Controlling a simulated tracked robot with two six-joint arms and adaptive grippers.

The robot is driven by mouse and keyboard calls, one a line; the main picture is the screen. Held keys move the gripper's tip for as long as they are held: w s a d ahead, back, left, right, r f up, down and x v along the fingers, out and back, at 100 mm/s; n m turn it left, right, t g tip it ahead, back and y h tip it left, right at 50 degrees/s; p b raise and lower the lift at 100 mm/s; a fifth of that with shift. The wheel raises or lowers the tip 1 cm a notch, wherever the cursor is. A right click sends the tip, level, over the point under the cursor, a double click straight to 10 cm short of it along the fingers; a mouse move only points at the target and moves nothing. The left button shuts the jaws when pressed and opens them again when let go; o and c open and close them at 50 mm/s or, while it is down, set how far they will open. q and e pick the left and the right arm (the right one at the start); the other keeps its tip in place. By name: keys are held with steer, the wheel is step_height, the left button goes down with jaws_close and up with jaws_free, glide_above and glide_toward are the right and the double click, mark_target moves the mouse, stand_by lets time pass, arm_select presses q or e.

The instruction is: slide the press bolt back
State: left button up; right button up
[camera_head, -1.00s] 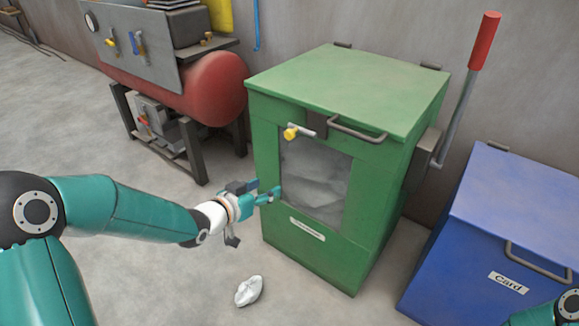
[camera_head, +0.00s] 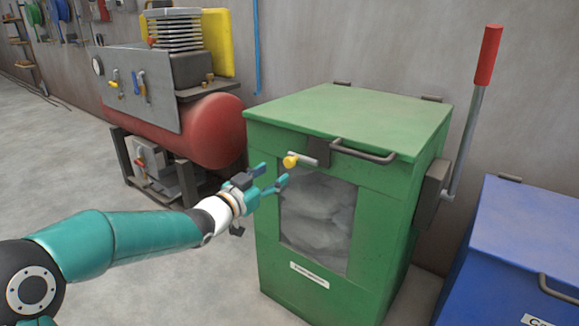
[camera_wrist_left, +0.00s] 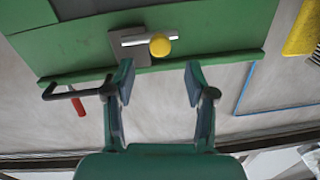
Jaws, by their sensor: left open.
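The green press (camera_head: 345,110) stands at the right of centre in the head view, its lid down. Its bolt (camera_head: 303,160) is a short metal bar with a yellow knob (camera_head: 290,162), at the top of the front below the lid. The bolt also shows in the left wrist view (camera_wrist_left: 140,40), with its yellow knob (camera_wrist_left: 159,45) ahead of the fingers. My left gripper (camera_head: 273,176) is open and empty, just left of and slightly below the knob, apart from it. The bolt's far end lies at a dark bracket (camera_head: 318,150). My right gripper is out of view.
A lid handle (camera_head: 362,152) sticks out right of the bolt. A lever with a red grip (camera_head: 488,55) rises at the press's right side. A blue bin (camera_head: 515,235) stands right, a red compressor tank (camera_head: 215,130) left. Floor in front is clear.

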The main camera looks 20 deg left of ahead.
mark_target(287, 164)
arm_select(q)
steer(key=x, duration=0.8)
steer(key=shift+w, duration=0.2)
steer(key=shift+c, duration=0.3)
jaws_close()
